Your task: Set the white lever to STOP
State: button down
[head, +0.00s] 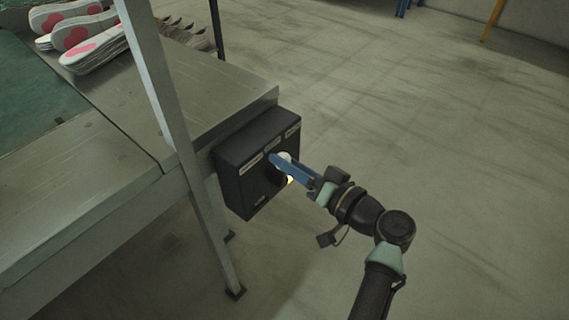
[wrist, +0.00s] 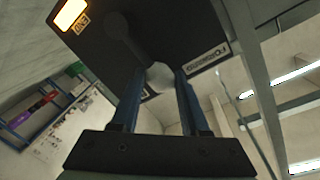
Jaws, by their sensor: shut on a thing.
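A black control box (head: 240,185) is fixed to the end of the line, with three small labels along its top edge. The white knob of the lever (head: 284,156) shows at the front of the box, partly hidden by my blue fingers. In the wrist view the lever's dark arm runs from the box face to the white knob (wrist: 160,72). My gripper (head: 278,161) is shut on the knob, one finger on each side; it also shows in the wrist view (wrist: 160,82). The knob lies towards a label that seems to read FORWARD (wrist: 208,58). I cannot read a STOP label.
A lit yellow lamp (wrist: 71,14) is on the box face, near another label. A grey metal post (head: 160,90) stands left of the box. Shoe soles (head: 90,35) lie on the metal line table (head: 75,180). The floor to the right is clear.

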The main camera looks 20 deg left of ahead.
jog(key=shift+w+d+m, duration=0.1)
jog(key=shift+w+m, duration=0.1)
jog(key=shift+m, duration=0.2)
jog(key=shift+c, duration=2)
grip_release()
jog(key=f+p+v, duration=0.1)
jog(key=p+v, duration=0.2)
jog(key=v, duration=1)
jog(key=shift+r, duration=0.5)
